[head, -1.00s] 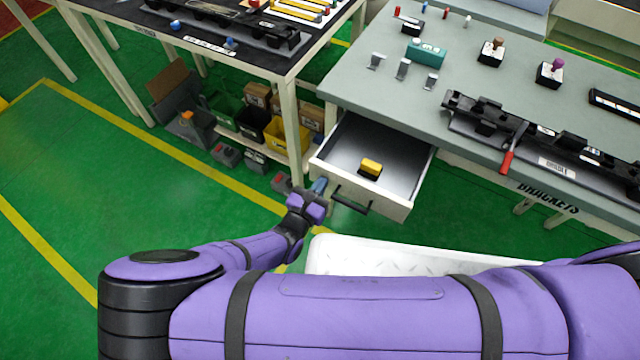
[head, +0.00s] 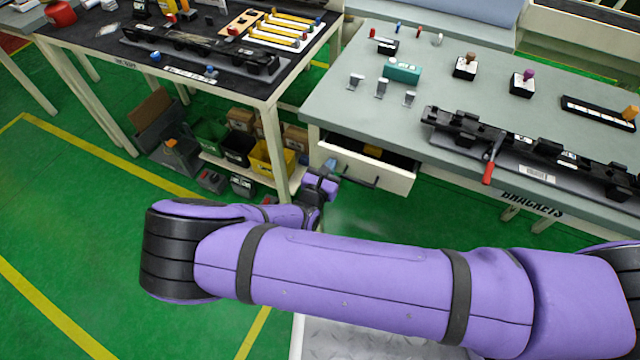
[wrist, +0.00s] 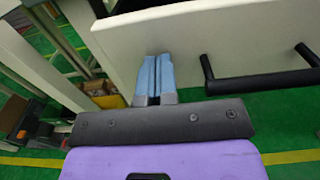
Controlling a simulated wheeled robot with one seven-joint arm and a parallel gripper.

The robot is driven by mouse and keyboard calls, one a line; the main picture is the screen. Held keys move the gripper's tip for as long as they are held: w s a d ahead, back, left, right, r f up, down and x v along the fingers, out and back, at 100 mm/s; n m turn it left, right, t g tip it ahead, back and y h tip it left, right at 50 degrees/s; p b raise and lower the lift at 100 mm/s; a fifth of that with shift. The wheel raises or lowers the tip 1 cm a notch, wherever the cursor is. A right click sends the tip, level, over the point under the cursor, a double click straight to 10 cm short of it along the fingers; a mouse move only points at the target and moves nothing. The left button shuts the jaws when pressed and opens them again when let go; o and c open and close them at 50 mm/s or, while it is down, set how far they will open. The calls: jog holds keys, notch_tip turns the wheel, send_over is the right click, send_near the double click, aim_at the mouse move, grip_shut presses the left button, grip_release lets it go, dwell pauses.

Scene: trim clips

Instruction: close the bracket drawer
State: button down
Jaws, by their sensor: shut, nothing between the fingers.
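The bracket drawer (head: 392,177) is under the grey-green bench, partly open, with a white front and a black bar handle (head: 358,179). A yellow block (head: 372,151) shows inside, mostly hidden under the bench top. My gripper (head: 331,163) is at the left part of the drawer front. In the wrist view the blue fingertips (wrist: 154,72) are together and empty, against or very close to the white front (wrist: 200,40), left of the handle (wrist: 262,82). I cannot tell for sure whether they touch.
The bench top (head: 340,110) holds clips, a teal block (head: 402,72) and a black fixture with a red-handled lever (head: 488,172). A dark-topped table (head: 95,40) stands left, with bins (head: 262,155) on its lower shelf and its leg close to my gripper. Green floor is open at left.

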aim_at(339, 150)
jog(key=x, duration=0.5)
jog(key=shift+w+d, duration=0.15)
jog(key=shift+w, duration=0.2)
jog(key=shift+w+d+r, duration=0.1)
jog(key=shift+w, duration=0.1)
jog(key=shift+w, duration=0.1)
